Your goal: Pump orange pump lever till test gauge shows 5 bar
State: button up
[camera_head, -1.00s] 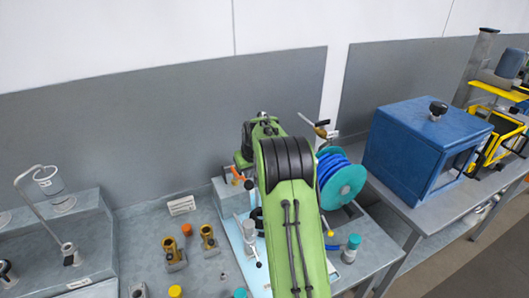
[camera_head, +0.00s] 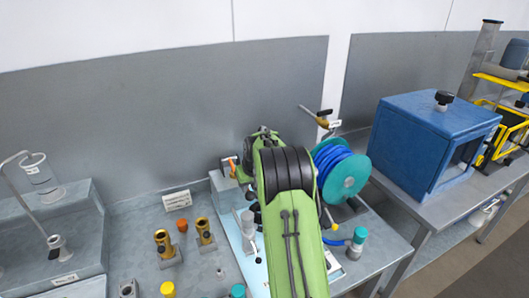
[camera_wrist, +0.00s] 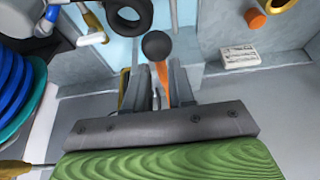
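The orange pump lever (camera_wrist: 163,80) with a black ball knob (camera_wrist: 158,45) shows in the wrist view. It lies between the two fingers of my gripper (camera_wrist: 159,82). A narrow gap shows beside the lever, so the fingers look open around it; contact is not clear. In the head view an orange lever (camera_head: 232,167) shows just left of my green arm, which hides the gripper there. A black ring (camera_wrist: 128,14) at the top of the wrist view may be a gauge rim; I cannot make out any dial or reading.
A teal reel with blue hose (camera_head: 342,175) stands right of my arm. A blue cabinet (camera_head: 430,145) stands farther right. Brass fittings (camera_head: 165,244) and coloured caps stand on the bench to the left. A white label block (camera_wrist: 239,53) lies on the bench near the lever.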

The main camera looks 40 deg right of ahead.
aim_at(251, 193)
notch_tip(251, 193, down, 4)
jog(key=shift+s+b, duration=0.1)
jog(key=shift+b, duration=0.95)
notch_tip(251, 193, up, 14)
jog(key=p, duration=1.1)
jog(key=shift+w+f, duration=0.25)
jog(key=shift+w, duration=0.15)
jog(key=shift+d, duration=0.1)
jog(key=f+b, duration=0.7)
jog(key=f, duration=0.2)
jog(key=s+f+b, duration=0.1)
jog(key=f+b, duration=0.3)
jog(key=shift+a+f+b, duration=0.2)
jog(key=shift+f+b, duration=0.15)
notch_tip(251, 193, up, 14)
jog(key=w+p, duration=0.1)
jog(key=p, duration=1)
jog(key=shift+d+f, duration=0.2)
jog(key=shift+f, duration=0.05)
jog(key=shift+w, duration=0.1)
